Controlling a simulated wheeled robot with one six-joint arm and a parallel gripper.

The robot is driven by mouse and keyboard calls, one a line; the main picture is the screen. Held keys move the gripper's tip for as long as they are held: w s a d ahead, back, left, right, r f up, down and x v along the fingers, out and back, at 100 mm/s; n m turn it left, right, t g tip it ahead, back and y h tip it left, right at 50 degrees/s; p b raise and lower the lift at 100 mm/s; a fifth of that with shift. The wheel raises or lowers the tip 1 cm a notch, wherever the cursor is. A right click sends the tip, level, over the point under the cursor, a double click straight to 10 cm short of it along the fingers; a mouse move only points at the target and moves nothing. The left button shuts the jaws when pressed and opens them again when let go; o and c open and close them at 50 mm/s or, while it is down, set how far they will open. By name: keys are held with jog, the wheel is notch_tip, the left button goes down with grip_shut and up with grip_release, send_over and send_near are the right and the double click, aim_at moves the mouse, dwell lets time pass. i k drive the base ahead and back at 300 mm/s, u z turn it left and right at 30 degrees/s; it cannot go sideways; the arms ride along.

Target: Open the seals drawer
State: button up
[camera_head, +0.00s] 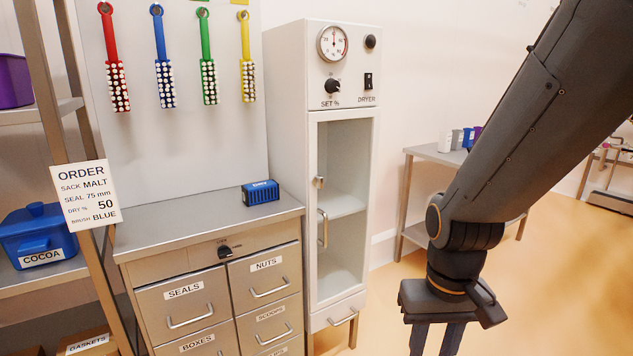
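The seals drawer (176,305) is the upper left drawer of the grey metal cabinet, with a "SEALS" label and a bar handle (191,321). Its front looks flush with the cabinet, so it is shut. A black latch or lock (225,251) sits on the rail above the drawers. My gripper (437,345) hangs pointing down at the lower right, well to the right of the cabinet and the dryer. Its two fingers show apart with nothing seen between them, but the tips are cut off by the lower frame edge.
The tall white dryer cabinet (312,70) with a glass door stands between the drawers and my arm. A blue box (261,193) lies on the cabinet top (150,232). Shelving with an order card (87,196) is at left. Open floor (570,270) is at right.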

aim_at(171, 310)
jog(key=u, duration=1.3)
